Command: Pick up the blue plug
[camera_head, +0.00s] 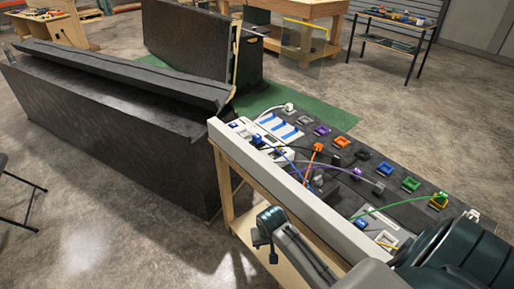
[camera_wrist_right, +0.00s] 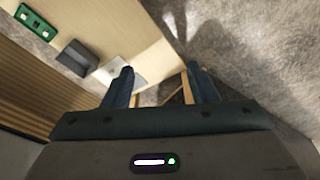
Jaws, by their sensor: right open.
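The console (camera_head: 330,165) is a dark panel with coloured plugs, sockets and cables. A blue plug-like piece (camera_head: 258,140) sits at its left part, near a blue cable. Another blue piece (camera_head: 360,224) sits at the near right part, by a white plate. I cannot tell for sure which is the blue plug. My right gripper (camera_head: 262,245) is in front of the console's near side, apart from both blue pieces. In the right wrist view its two fingers (camera_wrist_right: 160,85) are spread with nothing between them. My left gripper is not in view.
A pale raised rail (camera_head: 290,185) runs along the console's near edge. A socket in green (camera_wrist_right: 36,20) and a dark one (camera_wrist_right: 76,57) show in the right wrist view. Open concrete floor lies in front.

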